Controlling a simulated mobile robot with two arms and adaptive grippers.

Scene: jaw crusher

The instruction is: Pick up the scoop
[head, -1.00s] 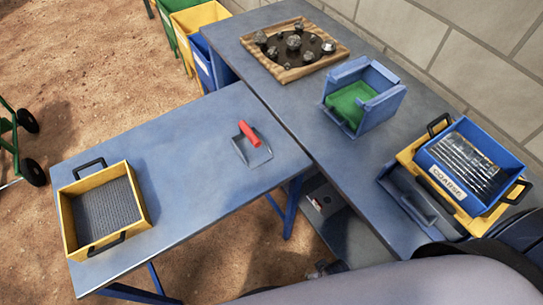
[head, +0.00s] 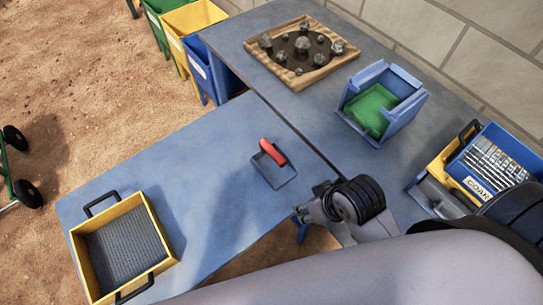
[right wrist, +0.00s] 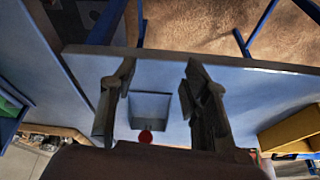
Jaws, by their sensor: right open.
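The scoop (head: 277,172) lies on the blue table, with a grey square pan and a red handle (head: 271,151). It stands apart from other objects near the table's right end. In the right wrist view the scoop (right wrist: 150,106) shows between the fingers, its red handle end low in the picture. My right gripper (head: 302,215) is below and to the right of the scoop in the head view. In the wrist view the right gripper (right wrist: 157,78) has its two fingers wide apart with nothing held. My left gripper is not in view.
A yellow sieve tray (head: 150,208) stands at the table's left. On the adjoining bench are a wooden tray of rocks (head: 320,77), a blue box with green inside (head: 403,113) and a blue and yellow bin (head: 475,187). The table around the scoop is clear.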

